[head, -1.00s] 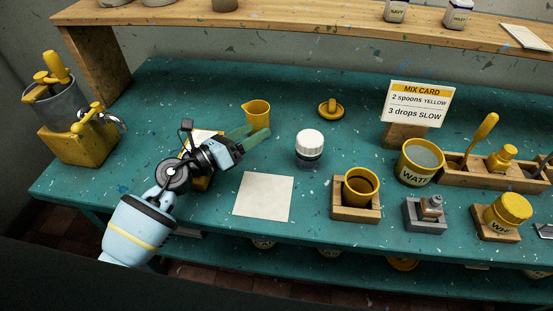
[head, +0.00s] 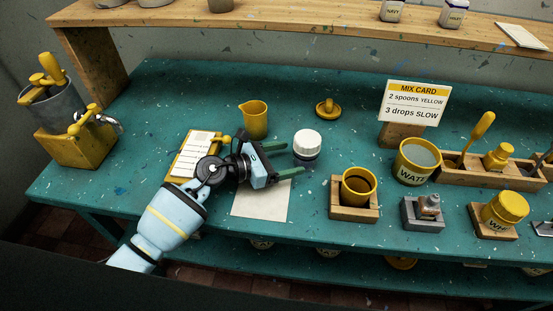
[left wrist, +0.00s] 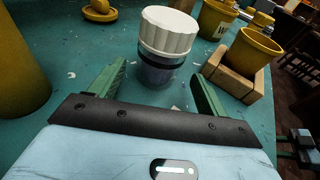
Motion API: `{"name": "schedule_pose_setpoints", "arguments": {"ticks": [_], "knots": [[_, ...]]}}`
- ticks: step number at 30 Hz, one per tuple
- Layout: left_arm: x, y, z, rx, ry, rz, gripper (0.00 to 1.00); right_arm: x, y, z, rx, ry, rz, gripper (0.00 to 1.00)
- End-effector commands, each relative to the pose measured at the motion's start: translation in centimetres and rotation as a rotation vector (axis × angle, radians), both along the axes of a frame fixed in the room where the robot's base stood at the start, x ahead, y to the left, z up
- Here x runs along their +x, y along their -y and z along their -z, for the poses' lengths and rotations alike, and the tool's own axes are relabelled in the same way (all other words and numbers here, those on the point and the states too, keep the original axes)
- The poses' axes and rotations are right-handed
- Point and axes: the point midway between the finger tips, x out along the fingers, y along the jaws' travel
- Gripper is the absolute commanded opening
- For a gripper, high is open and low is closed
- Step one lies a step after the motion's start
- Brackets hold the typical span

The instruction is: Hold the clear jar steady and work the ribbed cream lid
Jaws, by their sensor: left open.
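The clear jar (head: 304,158) stands upright on the green bench, with dark contents and the ribbed cream lid (head: 307,141) on top. In the left wrist view the lid (left wrist: 168,30) and the jar (left wrist: 158,70) stand just ahead, between the lines of the two fingers. My left gripper (head: 286,160) is open, its green fingers pointing right toward the jar. The fingertips are close to the jar, and I cannot tell whether they touch it. In the left wrist view the left gripper (left wrist: 160,90) has nothing between its fingers near the palm.
A cream sheet (head: 260,205) lies under my left gripper. A yellow jug (head: 254,120) stands behind it, and a yellow knobbed lid (head: 327,108) lies farther back. A yellow cup (head: 358,186) in a wooden holder and a water pot (head: 417,160) stand to the right.

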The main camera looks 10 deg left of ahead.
Motion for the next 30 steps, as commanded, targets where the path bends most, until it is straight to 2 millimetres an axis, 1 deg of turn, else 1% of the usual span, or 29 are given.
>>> {"name": "schedule_pose_setpoints", "arguments": {"ticks": [3, 9, 18, 20, 30], "knots": [[0.9, 1.4, 0.3, -0.003, 0.000, -0.001, 0.76, 0.0, 0.0, 0.0, 0.000, 0.000, 0.000, 0.36], [2.1, 3.2, 0.7, -0.001, 0.001, 0.000, 0.76, 0.0, 0.0, 0.0, 0.000, 0.000, 0.000, 0.36], [3.0, 4.6, 1.1, -0.001, 0.001, -0.001, 0.76, 0.0, 0.0, 0.0, 0.000, 0.000, 0.000, 0.36], [2.9, 4.5, 1.1, -0.001, 0.001, -0.001, 0.70, 0.0, 0.0, 0.0, 0.000, 0.000, 0.000, 0.36], [2.9, 4.5, 1.1, -0.001, 0.000, -0.001, 0.25, 0.0, 0.0, 0.0, 0.000, 0.000, 0.000, 0.36]]}}
